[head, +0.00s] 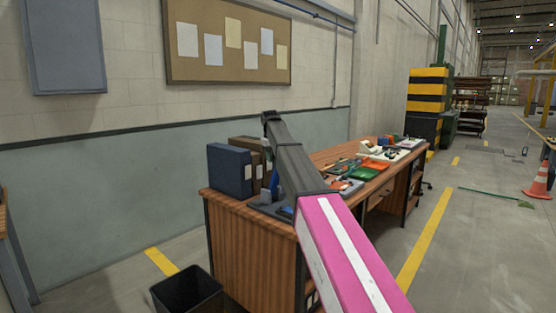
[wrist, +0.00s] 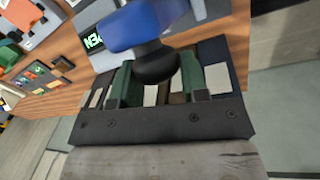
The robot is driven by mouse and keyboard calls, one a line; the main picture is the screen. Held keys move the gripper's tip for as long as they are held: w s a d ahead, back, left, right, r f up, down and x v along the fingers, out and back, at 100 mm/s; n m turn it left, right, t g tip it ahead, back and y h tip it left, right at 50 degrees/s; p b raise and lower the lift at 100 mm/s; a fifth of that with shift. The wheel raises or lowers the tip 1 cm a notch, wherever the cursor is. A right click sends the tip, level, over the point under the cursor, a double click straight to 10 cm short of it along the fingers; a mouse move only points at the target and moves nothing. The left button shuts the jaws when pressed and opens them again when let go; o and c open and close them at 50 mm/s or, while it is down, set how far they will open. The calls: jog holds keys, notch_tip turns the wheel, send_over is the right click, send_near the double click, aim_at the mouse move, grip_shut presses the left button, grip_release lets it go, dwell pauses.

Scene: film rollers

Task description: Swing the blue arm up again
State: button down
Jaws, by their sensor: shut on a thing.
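In the wrist view, the blue arm (wrist: 135,25) comes in from the top and ends in a dark rounded part (wrist: 157,66). My gripper (wrist: 158,82) has its two green fingers on either side of this dark end and is shut on it. The blue arm belongs to a grey device (wrist: 108,60) with a green lit display (wrist: 93,42). In the head view, a small piece of the blue arm (head: 274,186) shows above the device's grey base (head: 266,207) on the desk. My dark arm link hides much of the device there, and my fingers cannot be made out.
Dark binders (head: 229,169) stand on the left end of the wooden desk (head: 235,230), close behind the device. A black bin (head: 187,291) stands on the floor in front.

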jog(key=shift+s+a+f, duration=0.2)
jog(key=shift+a+f, duration=0.05)
jog(key=shift+a, duration=0.15)
jog(key=c, duration=0.7)
grip_release()
jog(key=shift+a, duration=0.1)
jog(key=shift+r, duration=0.1)
jog(key=shift+w, duration=0.15)
jog(key=r, duration=0.7)
jog(key=a+r, duration=0.1)
jog(key=r, duration=0.2)
jog(key=shift+s+r, duration=0.35)
